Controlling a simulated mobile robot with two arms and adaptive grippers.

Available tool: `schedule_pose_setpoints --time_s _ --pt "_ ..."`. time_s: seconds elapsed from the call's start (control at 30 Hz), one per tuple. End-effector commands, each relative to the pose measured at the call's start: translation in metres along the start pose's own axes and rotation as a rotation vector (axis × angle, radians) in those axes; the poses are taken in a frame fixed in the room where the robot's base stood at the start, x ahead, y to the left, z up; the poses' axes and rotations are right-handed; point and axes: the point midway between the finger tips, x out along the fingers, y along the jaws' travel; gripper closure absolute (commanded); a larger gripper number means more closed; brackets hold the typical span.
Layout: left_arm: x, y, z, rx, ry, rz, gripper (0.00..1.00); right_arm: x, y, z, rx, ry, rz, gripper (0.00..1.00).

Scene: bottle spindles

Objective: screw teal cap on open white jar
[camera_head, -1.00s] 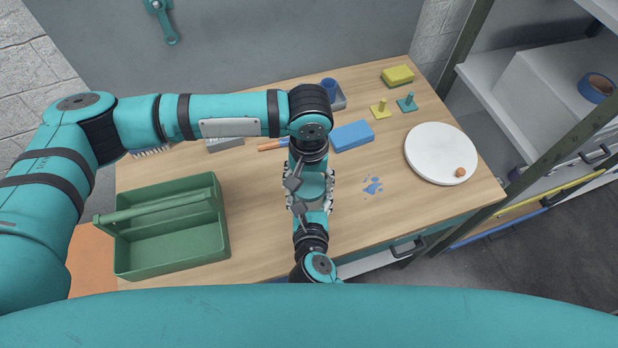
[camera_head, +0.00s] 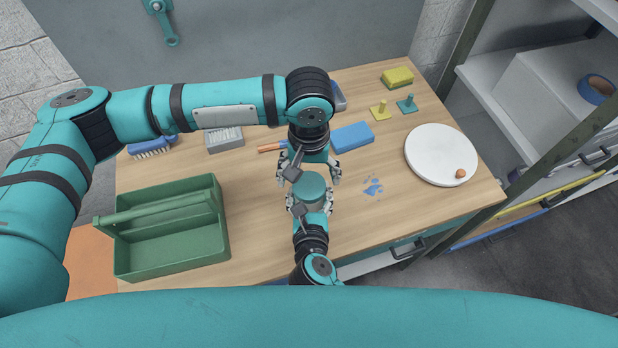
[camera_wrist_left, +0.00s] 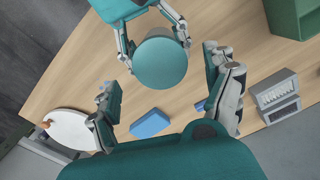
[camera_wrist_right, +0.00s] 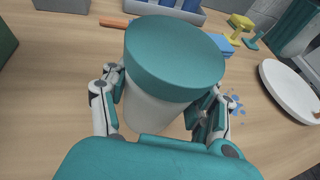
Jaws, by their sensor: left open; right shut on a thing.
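The white jar (camera_wrist_right: 152,108) stands upright with the teal cap (camera_wrist_right: 174,52) sitting on its mouth. The cap also shows from above in the head view (camera_head: 308,186). Whether its thread is fully tight cannot be told. My right gripper (camera_head: 309,207) is shut around the white jar body, below the cap. My left gripper (camera_head: 309,175) is open and empty, just behind the cap and apart from it. In the left wrist view, its spread fingers (camera_wrist_left: 168,98) show the cap ahead of them, not between them.
A green tool carrier (camera_head: 222,235) stands at the left. A blue sponge-like block (camera_head: 353,136) lies behind right, with a blue splash (camera_head: 373,186) on the table.

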Motion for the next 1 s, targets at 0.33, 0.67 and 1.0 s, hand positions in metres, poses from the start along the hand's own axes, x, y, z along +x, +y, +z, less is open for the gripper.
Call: schedule_pose_setpoints --time_s 0.33,0.67,1.0 --pt "-0.011 0.000 0.000 0.000 0.000 -0.001 0.15 0.000 0.000 0.001 0.000 -0.002 0.000 1.00" --pt "-0.044 0.001 0.000 0.001 0.001 0.001 0.08 0.000 0.000 0.001 0.000 -0.002 0.000 1.00" --pt "-0.043 0.000 0.000 0.000 -0.001 -0.001 0.08 0.000 0.000 0.001 0.000 -0.002 0.000 1.00"
